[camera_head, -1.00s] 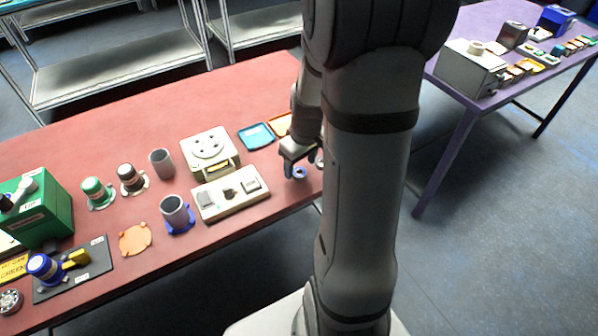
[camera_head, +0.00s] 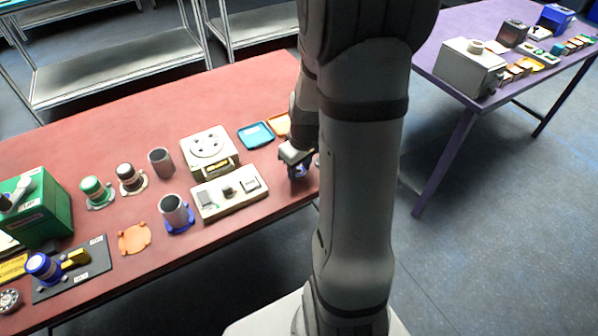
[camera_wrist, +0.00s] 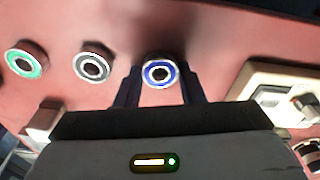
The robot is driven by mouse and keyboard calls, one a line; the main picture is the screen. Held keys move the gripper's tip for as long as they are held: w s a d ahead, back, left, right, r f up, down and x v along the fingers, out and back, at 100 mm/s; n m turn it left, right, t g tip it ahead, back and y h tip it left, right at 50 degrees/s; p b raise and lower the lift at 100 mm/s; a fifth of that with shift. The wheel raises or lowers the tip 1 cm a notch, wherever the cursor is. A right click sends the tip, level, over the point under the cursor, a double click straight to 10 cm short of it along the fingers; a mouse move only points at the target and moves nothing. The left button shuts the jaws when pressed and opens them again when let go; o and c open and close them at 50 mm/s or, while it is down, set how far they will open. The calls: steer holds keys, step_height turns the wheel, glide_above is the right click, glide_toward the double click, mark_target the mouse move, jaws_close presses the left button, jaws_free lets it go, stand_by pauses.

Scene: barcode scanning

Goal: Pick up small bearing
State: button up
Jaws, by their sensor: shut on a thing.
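The small bearing is a ring with a blue inner face and a metal rim; in the wrist view the blue bearing (camera_wrist: 147,74) sits between my fingertips. My gripper (camera_wrist: 160,80) is shut on it, one dark finger on each side. In the head view my gripper (camera_head: 299,174) is low over the red table, left of my arm, and largely hides the blue bearing. A black-centred bearing (camera_wrist: 94,67) and a green bearing (camera_wrist: 27,60) lie to the left in the wrist view. I cannot tell whether the held bearing touches the table.
A white panel with switches (camera_head: 230,206) is close to the left of my gripper. A blue tray (camera_head: 255,136) and an orange tray (camera_head: 281,124) lie behind it. Cups and a green machine (camera_head: 40,222) stand further left. The table's front edge is near.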

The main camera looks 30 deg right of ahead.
mark_target(300, 172)
steer(key=shift+c, duration=0.2)
step_height(300, 172, up, 10)
steer(key=shift+p, duration=0.4)
